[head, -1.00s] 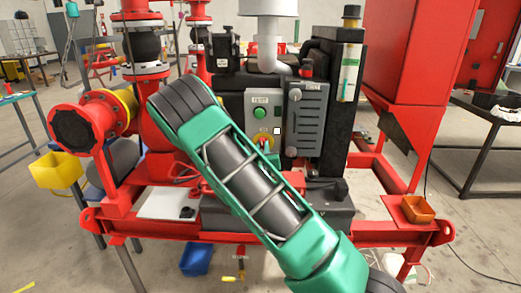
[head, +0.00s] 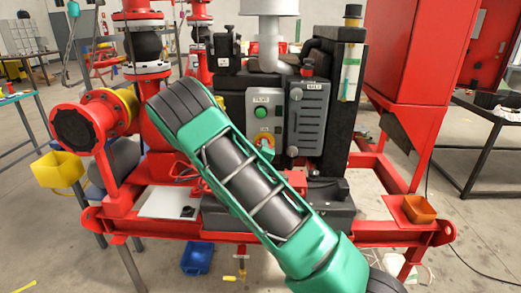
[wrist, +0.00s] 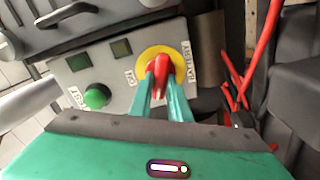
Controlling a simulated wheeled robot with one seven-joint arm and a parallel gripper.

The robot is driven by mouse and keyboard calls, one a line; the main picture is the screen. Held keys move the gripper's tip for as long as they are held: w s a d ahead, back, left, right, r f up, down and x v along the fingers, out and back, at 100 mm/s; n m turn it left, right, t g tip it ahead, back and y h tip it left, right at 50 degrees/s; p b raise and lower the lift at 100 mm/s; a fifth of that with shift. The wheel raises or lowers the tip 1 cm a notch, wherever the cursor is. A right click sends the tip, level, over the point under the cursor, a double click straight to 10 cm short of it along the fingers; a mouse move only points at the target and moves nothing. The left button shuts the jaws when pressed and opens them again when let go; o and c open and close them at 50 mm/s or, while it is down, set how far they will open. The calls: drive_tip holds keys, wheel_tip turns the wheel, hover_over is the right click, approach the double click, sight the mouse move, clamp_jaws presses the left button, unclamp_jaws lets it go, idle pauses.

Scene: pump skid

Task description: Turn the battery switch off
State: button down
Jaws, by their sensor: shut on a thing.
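The battery switch is a red handle (wrist: 157,70) on a round yellow plate (wrist: 176,56), on a grey control panel (wrist: 118,72). In the wrist view, "BATTERY" lettering is right of the plate and "ON" is to its left, both turned over. My gripper (wrist: 162,92) has its two teal fingers closed around the handle from below in that view. The handle stands roughly upright in the wrist picture. In the head view the yellow plate (head: 263,136) shows just above the fingertips, and my green arm hides part of the panel.
A green button (wrist: 96,96) and two small dark windows are on the same panel. Red cables (wrist: 265,50) hang right of the switch. The red skid frame (head: 350,237) runs along the front.

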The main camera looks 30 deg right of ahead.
drive_tip(key=shift+w+a+f+n, duration=0.1)
drive_tip(key=shift+a+f+n, duration=0.1)
drive_tip(key=shift+n, duration=1)
drive_tip(key=shift+w+a+f+n, duration=0.1)
drive_tip(key=shift+a+n, duration=0.1)
drive_tip(key=shift+n, duration=1)
drive_tip(key=c, duration=1.7)
unclamp_jaws()
drive_tip(key=shift+o, duration=0.2)
drive_tip(key=shift+s+d, duration=0.1)
drive_tip(key=shift+d, duration=0.05)
drive_tip(key=shift+s, duration=0.1)
drive_tip(key=v, duration=1)
drive_tip(key=shift+s+a, duration=0.1)
drive_tip(key=shift+a, duration=0.2)
